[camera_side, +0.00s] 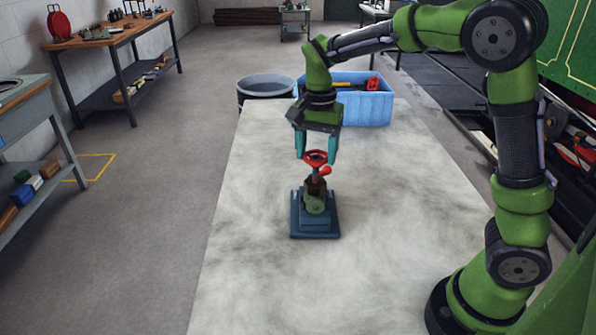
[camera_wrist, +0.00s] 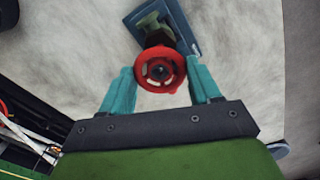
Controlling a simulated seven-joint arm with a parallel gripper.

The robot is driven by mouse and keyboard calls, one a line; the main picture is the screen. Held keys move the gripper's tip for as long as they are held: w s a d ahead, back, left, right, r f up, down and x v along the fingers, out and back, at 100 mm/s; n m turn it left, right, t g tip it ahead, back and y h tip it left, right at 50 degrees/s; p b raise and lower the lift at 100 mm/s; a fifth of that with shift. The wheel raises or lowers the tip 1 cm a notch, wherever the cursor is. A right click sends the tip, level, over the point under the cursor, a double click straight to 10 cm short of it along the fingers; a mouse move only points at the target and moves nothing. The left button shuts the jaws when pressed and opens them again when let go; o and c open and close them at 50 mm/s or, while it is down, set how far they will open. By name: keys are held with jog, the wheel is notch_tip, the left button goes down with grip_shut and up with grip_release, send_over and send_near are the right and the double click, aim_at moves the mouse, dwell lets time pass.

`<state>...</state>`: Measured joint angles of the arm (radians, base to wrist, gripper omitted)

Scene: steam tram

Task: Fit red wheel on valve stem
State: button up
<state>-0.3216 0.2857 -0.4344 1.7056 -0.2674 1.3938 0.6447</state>
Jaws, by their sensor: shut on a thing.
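The red wheel (camera_side: 316,155) is a small spoked handwheel. My gripper (camera_side: 316,160) points down with its teal fingers shut on the wheel, one finger on each side. In the wrist view the wheel (camera_wrist: 161,88) lies between the fingertips (camera_wrist: 160,76), with a dark centre showing through it. In the wrist view the base (camera_wrist: 186,35) shows beyond the wheel.
The pale table (camera_side: 260,270) is clear around the valve. A blue crate (camera_side: 365,108) with a red item inside stands at the far end, beside a grey bin (camera_side: 265,90). Workbenches (camera_side: 105,42) stand at the left, away from the table.

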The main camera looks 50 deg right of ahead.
jog(key=shift+f, duration=1)
dwell(1.8)
jog(key=o, duration=1.3)
jog(key=shift+c, duration=0.2)
jog(key=shift+r, duration=3.5)
